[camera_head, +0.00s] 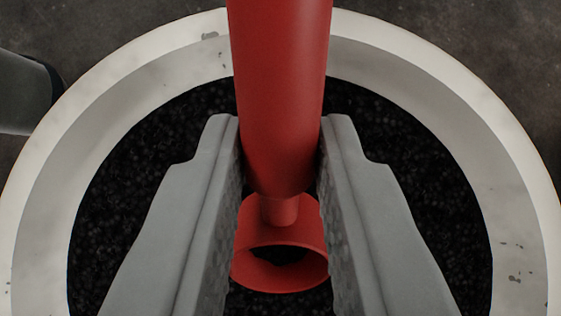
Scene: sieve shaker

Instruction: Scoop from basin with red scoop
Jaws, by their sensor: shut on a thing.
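The red scoop (280,90) stands in the middle of the view, its thick handle between the two grey fingers of my gripper (281,150). My gripper is shut on the handle. The scoop's cup (240,248) shows below the handle, between the fingers. Its round opening shows a dark inside; I cannot tell whether material lies in it. The basin (500,150) is a round, pale, scuffed bowl with dark granular material (420,150) in it. The scoop and fingers are over the basin's inside. I cannot tell whether the cup touches the material.
A dark grey floor or surface (110,30) lies around the basin. A grey rounded object (25,92) stands at the left edge, close to the basin's rim. The basin's rim surrounds my gripper at the left, the right and the far side.

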